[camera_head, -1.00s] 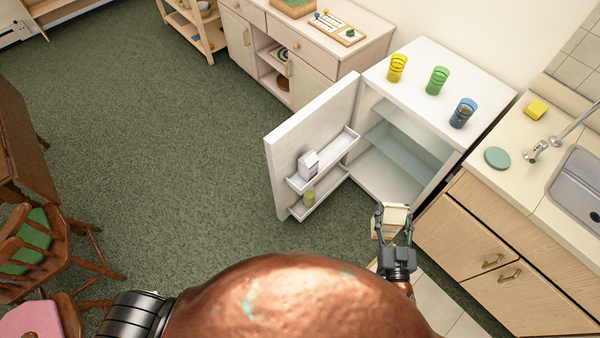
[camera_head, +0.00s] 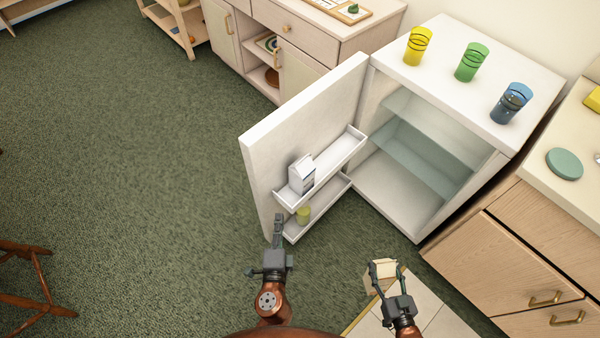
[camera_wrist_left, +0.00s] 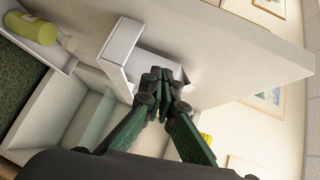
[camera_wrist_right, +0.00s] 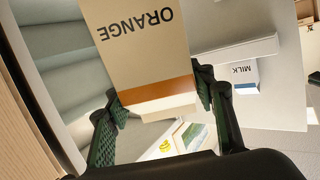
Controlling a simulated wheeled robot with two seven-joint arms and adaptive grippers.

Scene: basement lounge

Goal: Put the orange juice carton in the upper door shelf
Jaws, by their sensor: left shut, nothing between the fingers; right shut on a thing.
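The orange juice carton (camera_head: 378,281) is held in my right gripper (camera_head: 386,268), low in front of the open fridge. In the right wrist view its face reads ORANGE (camera_wrist_right: 140,40), with fingers on both sides. The upper door shelf (camera_head: 325,165) is a white tray on the inside of the open door, left of the carton and apart from it. A milk carton (camera_head: 302,175) stands near that shelf's outer end. My left gripper (camera_head: 278,222) is shut and empty, close to the outer end of the door shelves; I cannot tell if it touches.
The lower door shelf (camera_head: 325,207) holds a yellow-green container (camera_head: 303,215). The fridge (camera_head: 480,95) has yellow (camera_head: 417,46), green (camera_head: 471,62) and blue (camera_head: 510,103) cups on top. A wooden counter (camera_head: 510,260) stands close at right. The upper shelf's inner part looks clear.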

